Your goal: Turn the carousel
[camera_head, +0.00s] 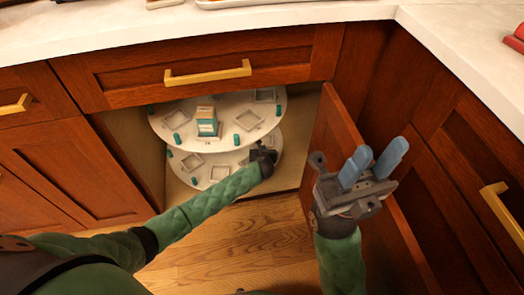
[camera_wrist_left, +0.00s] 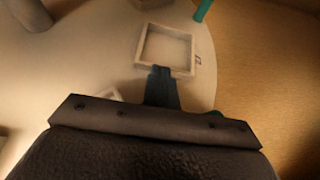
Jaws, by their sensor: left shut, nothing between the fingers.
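The carousel is a two-tier white turntable inside the open corner cabinet. Its upper tier (camera_head: 229,107) carries square frames, teal pegs and a small teal and cream box (camera_head: 207,122). Its lower tier (camera_head: 208,161) is partly hidden beneath the upper one. My left gripper (camera_head: 266,153) is shut and empty at the right edge of the carousel, by the lower tier. In the left wrist view its fingertips (camera_wrist_left: 162,72) overlap the near edge of a square frame (camera_wrist_left: 168,48); I cannot tell whether they touch it. My right gripper (camera_head: 376,160), with blue fingers apart, is empty.
The cabinet door (camera_head: 340,130) stands open to the right of the carousel, behind my right gripper. A drawer with a brass handle (camera_head: 208,73) and the white countertop (camera_head: 280,12) overhang the opening. The wooden floor (camera_head: 240,240) in front is clear.

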